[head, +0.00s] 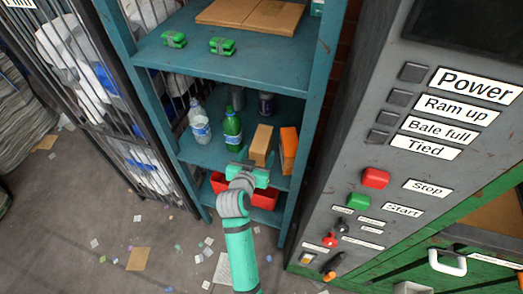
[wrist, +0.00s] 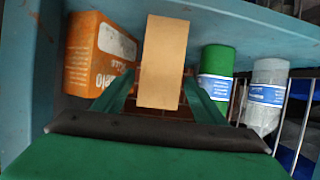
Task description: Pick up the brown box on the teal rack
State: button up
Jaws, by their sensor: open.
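The brown box (head: 262,144) stands upright on a shelf of the teal rack (head: 215,158), and it also shows in the wrist view (wrist: 163,62). My gripper (head: 250,172) is at the front of that shelf, just before the box. In the wrist view my gripper (wrist: 158,95) is open, with one finger to each side of the box's lower part. I cannot tell whether either finger touches it. The box's foot is hidden behind the gripper in the head view.
An orange box (head: 289,149) stands close to the brown box. A green bottle (head: 232,129) and a clear bottle (head: 199,124) stand on its other side. Red bins (head: 264,198) sit below. A grey control panel (head: 400,150) stands to the right.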

aim_at(260, 151)
jog(key=shift+x, duration=2.8)
jog(key=shift+r, duration=0.15)
jog(key=c, duration=1.1)
